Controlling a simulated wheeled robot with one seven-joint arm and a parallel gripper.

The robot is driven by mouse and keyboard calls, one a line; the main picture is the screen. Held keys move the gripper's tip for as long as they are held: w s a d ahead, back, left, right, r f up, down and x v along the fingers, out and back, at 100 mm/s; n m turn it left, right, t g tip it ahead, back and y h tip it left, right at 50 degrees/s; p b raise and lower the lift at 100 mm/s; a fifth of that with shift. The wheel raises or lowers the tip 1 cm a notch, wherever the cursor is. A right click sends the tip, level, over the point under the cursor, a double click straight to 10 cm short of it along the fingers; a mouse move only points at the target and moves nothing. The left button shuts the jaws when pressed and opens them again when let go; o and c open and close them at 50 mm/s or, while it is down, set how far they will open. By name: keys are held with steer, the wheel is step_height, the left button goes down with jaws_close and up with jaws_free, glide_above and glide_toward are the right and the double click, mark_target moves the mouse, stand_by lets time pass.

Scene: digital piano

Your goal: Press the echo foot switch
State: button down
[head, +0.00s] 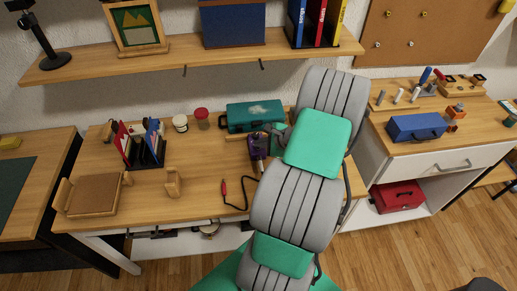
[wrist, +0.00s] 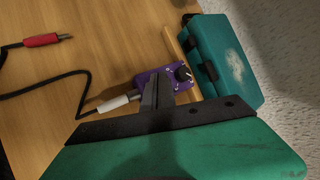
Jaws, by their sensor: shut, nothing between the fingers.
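A small purple pedal (head: 257,147) lies on the wooden desk, in front of the teal case; I take it to be the echo foot switch, though no label can be read. In the wrist view the purple pedal (wrist: 181,76) has a black knob and a pale plug on a black cable at its left. My gripper (wrist: 154,88) is shut and empty. Its fingers overlap the pedal's lower left part in that view and hide some of it. I cannot tell whether they touch it.
A teal case (head: 254,116) stands behind the pedal; it also shows in the wrist view (wrist: 228,60). A cable with a red plug (head: 224,189) lies in front. A shelf (head: 120,61) hangs above.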

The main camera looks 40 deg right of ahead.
steer(key=shift+f, duration=0.2)
steer(key=shift+r, duration=0.15)
steer(key=shift+r+p, duration=0.85)
steer(key=shift+r, duration=0.1)
step_height(320, 180, up, 5)
steer(key=p, duration=0.4)
stand_by(1.9)
